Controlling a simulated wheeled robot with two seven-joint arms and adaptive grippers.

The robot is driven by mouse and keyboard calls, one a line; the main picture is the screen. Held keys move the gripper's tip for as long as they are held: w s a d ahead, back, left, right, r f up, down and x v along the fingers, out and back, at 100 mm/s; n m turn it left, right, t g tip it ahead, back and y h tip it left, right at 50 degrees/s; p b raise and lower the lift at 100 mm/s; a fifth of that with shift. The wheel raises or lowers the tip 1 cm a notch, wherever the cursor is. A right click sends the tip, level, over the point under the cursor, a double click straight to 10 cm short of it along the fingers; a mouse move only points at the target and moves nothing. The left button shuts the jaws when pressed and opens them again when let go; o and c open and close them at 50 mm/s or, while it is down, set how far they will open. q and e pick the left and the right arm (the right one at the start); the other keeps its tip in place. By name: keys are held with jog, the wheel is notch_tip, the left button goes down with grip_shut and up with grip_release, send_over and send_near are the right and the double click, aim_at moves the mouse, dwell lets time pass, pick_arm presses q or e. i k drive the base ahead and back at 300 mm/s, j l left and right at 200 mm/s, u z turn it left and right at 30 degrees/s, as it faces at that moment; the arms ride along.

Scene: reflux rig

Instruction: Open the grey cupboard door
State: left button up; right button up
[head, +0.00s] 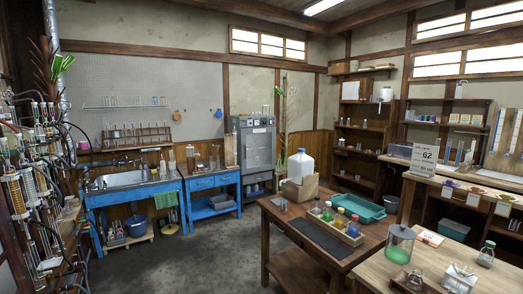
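The grey cupboard (257,149) stands against the back wall, a little left of the middle of the head view. It is a boxy cabinet with a door on its front, and the door looks shut. It is far off and small, so I cannot make out its handle clearly. Neither of my grippers shows in the head view.
A blue bench with a sink (122,180) and a blue table (213,182) stand left of the cupboard. A wooden table (288,222) with bottles and a green tray (358,207) stands at front right. Tubing rig (35,180) fills the left edge. Dark floor (190,256) is clear.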

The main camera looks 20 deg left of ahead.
aim_at(244, 171)
jog(key=i+j+u, duration=0.35)
jog(key=i+u, duration=1.1)
jog(key=i, duration=0.45)
jog(key=i+u, duration=0.1)
jog(key=i, duration=1.5)
jog(key=i+z, duration=0.25)
jog(key=i, duration=0.5)
jog(key=i+z, duration=0.3)
jog(key=i+j+z, duration=0.1)
jog(key=i+z, duration=0.2)
jog(key=i, duration=0.25)
jog(key=i+l+z, duration=0.1)
jog(key=i+z, duration=0.2)
jog(key=i, duration=0.2)
jog(key=i+z, duration=0.35)
jog(key=i, duration=0.1)
